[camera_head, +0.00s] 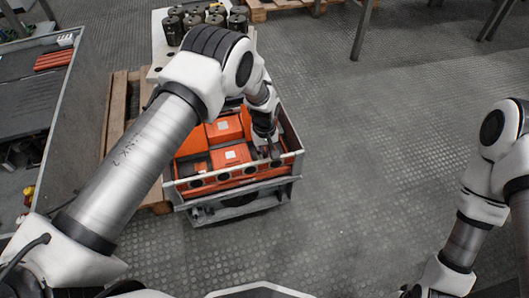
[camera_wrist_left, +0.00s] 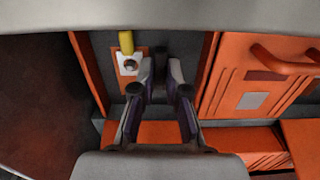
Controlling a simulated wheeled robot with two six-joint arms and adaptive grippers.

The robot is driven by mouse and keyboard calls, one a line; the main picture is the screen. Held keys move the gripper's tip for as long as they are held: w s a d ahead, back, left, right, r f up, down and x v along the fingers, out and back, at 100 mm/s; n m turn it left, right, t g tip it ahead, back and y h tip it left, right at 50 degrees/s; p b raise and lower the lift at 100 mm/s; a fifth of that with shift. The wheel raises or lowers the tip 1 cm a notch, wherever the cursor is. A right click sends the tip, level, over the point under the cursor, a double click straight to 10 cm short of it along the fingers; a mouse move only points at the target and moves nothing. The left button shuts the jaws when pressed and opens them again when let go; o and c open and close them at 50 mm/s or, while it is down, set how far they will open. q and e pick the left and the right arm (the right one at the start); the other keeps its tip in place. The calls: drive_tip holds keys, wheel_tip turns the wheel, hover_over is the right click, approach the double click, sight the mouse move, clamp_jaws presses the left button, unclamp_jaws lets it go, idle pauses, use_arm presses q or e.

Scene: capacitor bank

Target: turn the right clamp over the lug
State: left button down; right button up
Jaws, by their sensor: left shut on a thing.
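My left gripper (camera_head: 273,151) reaches down into the front right of the orange capacitor bank's crate (camera_head: 240,188). In the left wrist view its fingers (camera_wrist_left: 160,68) close at the tips on a small dark piece, which I take for the right clamp; the fingers hide most of it. Just left of the fingertips, a lug with a yellow sleeve (camera_wrist_left: 126,43) and a bright bolt (camera_wrist_left: 130,65) sits on an orange plate. I cannot tell how the clamp lies relative to the lug. My right arm shows at the right edge; its gripper is out of frame.
An orange unit with a handle (camera_wrist_left: 285,62) stands right of the fingers in the wrist view. Behind the crate, several dark cylinders (camera_head: 172,30) stand on a pale top. A grey workbench (camera_head: 68,100) is at left.

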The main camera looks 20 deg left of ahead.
sight(265, 155)
use_arm(q)
drive_tip(key=m+p, duration=0.2)
drive_tip(key=m, duration=0.1)
drive_tip(key=shift+r+m, duration=0.15)
drive_tip(key=shift+m, duration=0.25)
drive_tip(key=m+p, duration=0.2)
drive_tip(key=m, duration=0.2)
drive_tip(key=m+p, duration=0.1)
drive_tip(key=m, duration=0.4)
drive_tip(key=m+p, duration=0.1)
drive_tip(key=m, duration=0.3)
drive_tip(key=shift+m, duration=0.4)
drive_tip(key=c, duration=1.5)
unclamp_jaws()
drive_tip(key=shift+o, duration=0.2)
wheel_tip(265, 155, up, 12)
